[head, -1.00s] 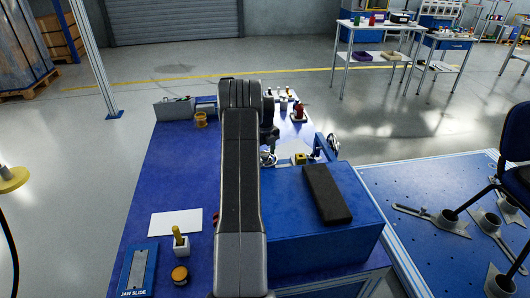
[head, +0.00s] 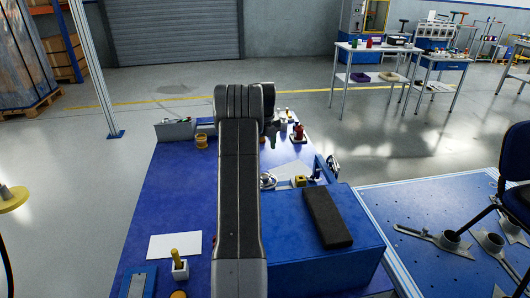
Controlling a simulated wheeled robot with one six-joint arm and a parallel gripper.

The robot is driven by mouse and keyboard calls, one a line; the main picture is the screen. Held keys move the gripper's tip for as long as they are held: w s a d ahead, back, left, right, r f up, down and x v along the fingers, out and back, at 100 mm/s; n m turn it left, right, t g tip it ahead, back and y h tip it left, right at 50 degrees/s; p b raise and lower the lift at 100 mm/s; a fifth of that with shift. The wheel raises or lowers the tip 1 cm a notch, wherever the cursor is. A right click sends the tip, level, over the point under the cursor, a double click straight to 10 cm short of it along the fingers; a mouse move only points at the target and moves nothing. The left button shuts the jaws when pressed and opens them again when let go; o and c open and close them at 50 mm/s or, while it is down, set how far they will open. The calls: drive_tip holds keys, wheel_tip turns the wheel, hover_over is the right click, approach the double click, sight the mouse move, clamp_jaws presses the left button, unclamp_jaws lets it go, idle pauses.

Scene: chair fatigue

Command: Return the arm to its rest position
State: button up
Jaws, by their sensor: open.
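My arm reaches forward over the blue workbench (head: 172,205), with its wrist over the far part of the bench. My gripper (head: 273,128) shows only as a small dark part beside the wrist, above the far right of the bench. It is open, and its fingertips are mostly hidden by the arm. I see nothing held in it.
A blue box (head: 290,230) with a black pad (head: 327,217) stands close at my arm's right. A chair (head: 515,190) stands far right. The bench's left middle is clear.

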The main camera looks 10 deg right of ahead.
idle(0.3)
wheel_tip(320, 180, down, 14)
drive_tip(key=shift+r+b, duration=0.1)
drive_tip(key=shift+b, duration=0.3)
drive_tip(key=shift+r, duration=0.1)
idle(0.3)
drive_tip(key=shift+f, duration=0.3)
drive_tip(key=shift+r+n, duration=0.15)
drive_tip(key=shift+n, duration=0.65)
drive_tip(key=n, duration=0.8)
drive_tip(key=shift+n, duration=0.3)
drive_tip(key=n, duration=0.5)
drive_tip(key=shift+n, duration=2.7)
